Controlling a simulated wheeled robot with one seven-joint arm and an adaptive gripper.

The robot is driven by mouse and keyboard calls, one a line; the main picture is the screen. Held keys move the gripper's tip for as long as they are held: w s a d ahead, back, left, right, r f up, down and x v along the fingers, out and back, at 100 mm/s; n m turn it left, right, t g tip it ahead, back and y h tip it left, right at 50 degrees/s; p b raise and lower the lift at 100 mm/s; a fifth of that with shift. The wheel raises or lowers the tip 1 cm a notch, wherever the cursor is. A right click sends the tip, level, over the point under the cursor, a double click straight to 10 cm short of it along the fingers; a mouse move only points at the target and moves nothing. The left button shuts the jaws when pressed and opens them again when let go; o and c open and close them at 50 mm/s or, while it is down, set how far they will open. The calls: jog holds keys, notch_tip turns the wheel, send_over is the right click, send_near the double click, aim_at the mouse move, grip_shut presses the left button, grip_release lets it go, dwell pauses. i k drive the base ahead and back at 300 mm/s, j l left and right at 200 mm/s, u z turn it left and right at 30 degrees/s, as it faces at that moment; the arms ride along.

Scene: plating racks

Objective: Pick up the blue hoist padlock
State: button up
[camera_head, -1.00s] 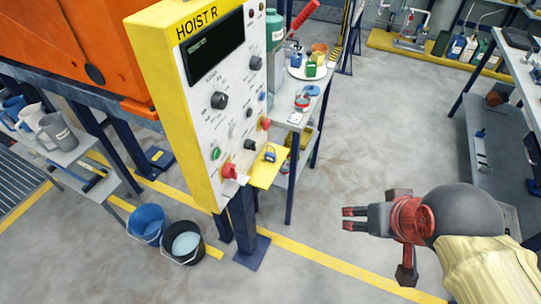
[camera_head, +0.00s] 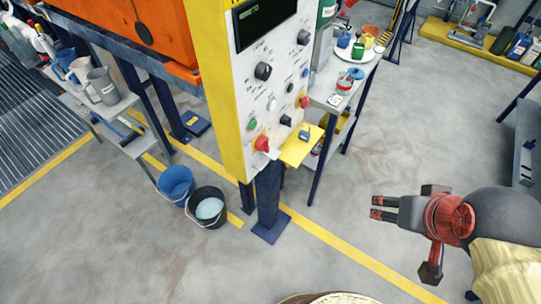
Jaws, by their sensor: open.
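The small blue padlock (camera_head: 304,134) sits on a yellow shelf (camera_head: 294,153) that juts from the right side of the hoist control panel (camera_head: 266,100). My gripper (camera_head: 377,207) is open and empty, to the right of the shelf and lower in the picture. Its red-tipped fingers point left, and clear space shows between them and the padlock. The padlock is small here, and its shackle is hard to make out.
A blue bucket (camera_head: 175,184) and a black bucket (camera_head: 207,207) stand on the floor left of the panel's blue post (camera_head: 268,195). A grey side table (camera_head: 332,88) with a plate and jars stands behind the shelf. Open floor lies right of the post.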

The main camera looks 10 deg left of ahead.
aim_at(303, 135)
jog(key=i+l+u, duration=0.2)
jog(key=l+u, duration=0.15)
jog(key=l, duration=0.3)
jog(key=i+l+u, duration=0.1)
jog(key=l+u, duration=0.3)
jog(key=l, duration=0.2)
jog(key=l+u, duration=0.35)
jog(key=l, duration=0.35)
